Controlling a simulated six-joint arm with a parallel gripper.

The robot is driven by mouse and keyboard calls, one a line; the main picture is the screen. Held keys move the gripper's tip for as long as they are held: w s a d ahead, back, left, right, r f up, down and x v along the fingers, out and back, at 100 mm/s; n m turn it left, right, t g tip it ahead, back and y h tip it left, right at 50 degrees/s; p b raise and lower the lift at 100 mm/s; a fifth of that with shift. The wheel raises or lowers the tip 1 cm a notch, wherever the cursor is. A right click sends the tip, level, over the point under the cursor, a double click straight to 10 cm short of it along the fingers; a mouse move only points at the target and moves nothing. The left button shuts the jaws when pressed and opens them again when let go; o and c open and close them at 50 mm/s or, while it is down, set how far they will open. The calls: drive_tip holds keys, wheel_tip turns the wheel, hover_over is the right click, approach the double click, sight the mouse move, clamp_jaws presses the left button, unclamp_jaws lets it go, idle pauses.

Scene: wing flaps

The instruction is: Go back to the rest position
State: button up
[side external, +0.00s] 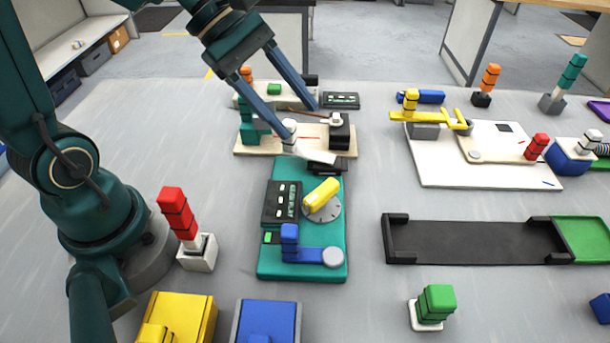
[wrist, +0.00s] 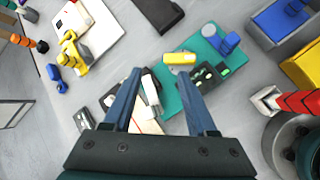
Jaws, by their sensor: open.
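My gripper (side external: 303,114) is open, its two blue fingers spread and pointing down over the cream board (side external: 245,148) at the back centre. A white-handled part (side external: 314,155) lies tilted at the board's front edge, just below the fingertips. Its white piece (wrist: 151,92) shows between the fingers in the wrist view, with nothing visibly clamped. I cannot tell whether a fingertip touches it. In the wrist view my gripper (wrist: 163,77) spans part of the board and the teal panel (wrist: 182,63).
The teal panel has a yellow knob (side external: 321,193) and a blue lever (side external: 292,246). A red handle (side external: 178,213) stands near my base. A black tray (side external: 480,240) and a white board with a yellow lever (side external: 430,118) are at the right. Bare table lies between.

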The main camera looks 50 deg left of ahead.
drive_tip(key=s+d+r+m+y, duration=0.2)
drive_tip(key=s+m+y, duration=0.1)
drive_tip(key=s+m, duration=0.6)
drive_tip(key=a+m+y, duration=0.1)
drive_tip(key=m, duration=0.2)
drive_tip(key=s+a+m+t+y, duration=0.1)
drive_tip(key=a+m, duration=0.1)
drive_tip(key=a+f+m+y, duration=0.1)
drive_tip(key=a+m, duration=0.1)
drive_tip(key=m, duration=0.1)
drive_tip(key=shift+s+a+f+m+t+y, duration=0.1)
drive_tip(key=shift+s+a+m+t+y, duration=0.1)
drive_tip(key=shift+s+m+t+y, duration=0.15)
